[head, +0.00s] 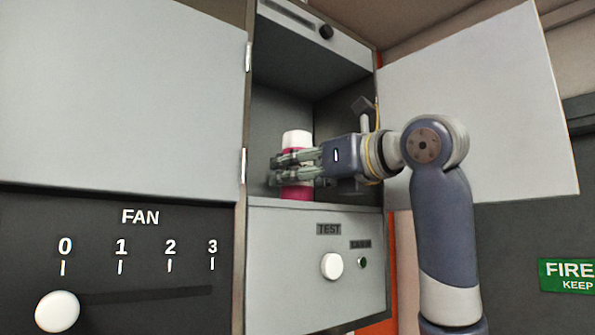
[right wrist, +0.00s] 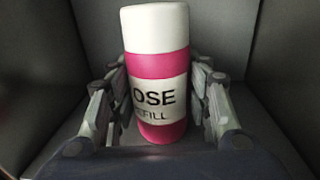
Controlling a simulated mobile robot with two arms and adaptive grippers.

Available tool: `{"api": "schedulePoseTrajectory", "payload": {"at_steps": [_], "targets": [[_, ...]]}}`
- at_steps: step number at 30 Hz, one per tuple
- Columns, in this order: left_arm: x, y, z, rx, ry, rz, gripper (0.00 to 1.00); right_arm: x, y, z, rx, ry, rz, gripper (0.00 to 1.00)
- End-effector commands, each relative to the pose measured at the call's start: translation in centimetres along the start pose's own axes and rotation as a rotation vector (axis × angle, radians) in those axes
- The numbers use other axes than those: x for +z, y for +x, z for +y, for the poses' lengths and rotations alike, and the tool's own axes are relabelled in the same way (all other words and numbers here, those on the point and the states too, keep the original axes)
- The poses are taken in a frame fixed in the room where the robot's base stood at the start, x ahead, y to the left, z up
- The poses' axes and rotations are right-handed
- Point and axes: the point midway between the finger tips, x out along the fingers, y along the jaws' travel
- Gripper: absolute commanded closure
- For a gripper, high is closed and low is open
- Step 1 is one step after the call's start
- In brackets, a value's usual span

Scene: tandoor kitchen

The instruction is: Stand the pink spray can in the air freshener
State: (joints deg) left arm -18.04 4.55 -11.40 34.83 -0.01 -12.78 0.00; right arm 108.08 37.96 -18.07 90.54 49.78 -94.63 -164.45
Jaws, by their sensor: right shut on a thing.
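The pink spray can (head: 297,192) has a white cap and a white label band. It stands upright inside the open grey air freshener cabinet (head: 318,220), at its floor level. In the right wrist view the can (right wrist: 158,63) shows "OSE" and part of "REFILL" on its label. My right gripper (head: 292,167) reaches in from the right and is shut on the can, with a finger on each side in the right wrist view (right wrist: 155,105). Whether the can's base touches the cabinet floor is hard to tell. My left gripper is not in view.
The cabinet door (head: 480,110) hangs open to the right, behind my arm. Below the compartment are a white TEST knob (head: 332,266) and a small green light (head: 363,262). A dark fan panel (head: 140,265) with a white knob is at left. A green fire sign (head: 567,276) is at right.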

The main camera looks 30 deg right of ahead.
Motion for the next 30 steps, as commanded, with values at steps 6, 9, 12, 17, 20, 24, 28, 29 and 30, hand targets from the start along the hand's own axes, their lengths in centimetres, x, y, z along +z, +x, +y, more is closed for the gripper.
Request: {"api": "schedulePoseTrajectory", "payload": {"at_steps": [6,9,12,17,20,24,28,29,30], "targets": [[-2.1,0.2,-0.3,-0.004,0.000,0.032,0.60,-0.2,-0.1,0.0,-0.001,0.000,-0.002,0.85],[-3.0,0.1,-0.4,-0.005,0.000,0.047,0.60,-0.3,0.0,0.0,0.000,0.000,0.000,0.42],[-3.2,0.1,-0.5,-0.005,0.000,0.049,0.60,-0.3,0.0,0.0,0.000,0.000,0.000,0.35],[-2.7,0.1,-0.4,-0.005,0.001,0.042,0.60,-0.3,0.0,0.0,0.000,0.000,0.000,0.35],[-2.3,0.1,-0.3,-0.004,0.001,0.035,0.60,-0.2,0.0,0.0,0.000,0.000,0.000,0.35],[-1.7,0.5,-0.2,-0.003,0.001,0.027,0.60,-0.1,-0.7,0.0,-0.001,0.000,-0.003,0.35],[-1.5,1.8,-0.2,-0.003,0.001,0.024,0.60,-0.3,-2.9,0.0,-0.002,0.000,-0.005,0.35],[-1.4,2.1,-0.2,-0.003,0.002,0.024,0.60,-0.3,-3.6,-0.1,-0.003,0.000,-0.005,0.35],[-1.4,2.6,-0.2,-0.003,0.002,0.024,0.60,-0.3,-4.5,-0.1,-0.002,0.000,-0.006,0.35]]}}
